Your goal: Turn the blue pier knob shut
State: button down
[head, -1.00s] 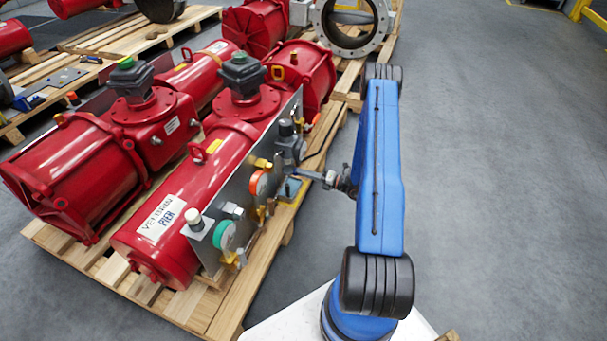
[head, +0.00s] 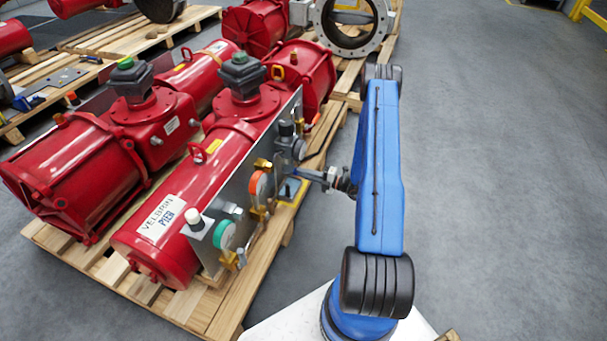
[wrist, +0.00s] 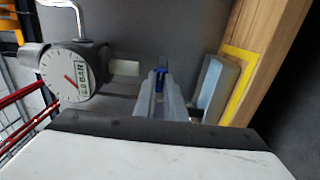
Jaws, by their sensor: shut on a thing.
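The blue knob (wrist: 160,73) shows in the wrist view as a small blue piece between the grey fingertips of my gripper (wrist: 161,82). My gripper is shut on it, and the fingers hide much of it. In the head view my gripper (head: 303,174) reaches left from the blue arm to the side panel (head: 207,249) of the near red actuator (head: 165,240), labelled PIER. The knob cannot be made out there. How far it is turned cannot be told.
A white-faced gauge (wrist: 69,74) with a red needle is left of the fingers in the wrist view. The wooden pallet (head: 235,295) lies under the actuator. The floor right of my arm is clear.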

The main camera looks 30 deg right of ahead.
jog(key=shift+d, duration=0.1)
jog(key=c, duration=1.8)
grip_release()
jog(key=v, duration=1.7)
jog(key=shift+s+d+f, duration=0.1)
jog(key=shift+s+d, duration=0.05)
jog(key=shift+s, duration=0.05)
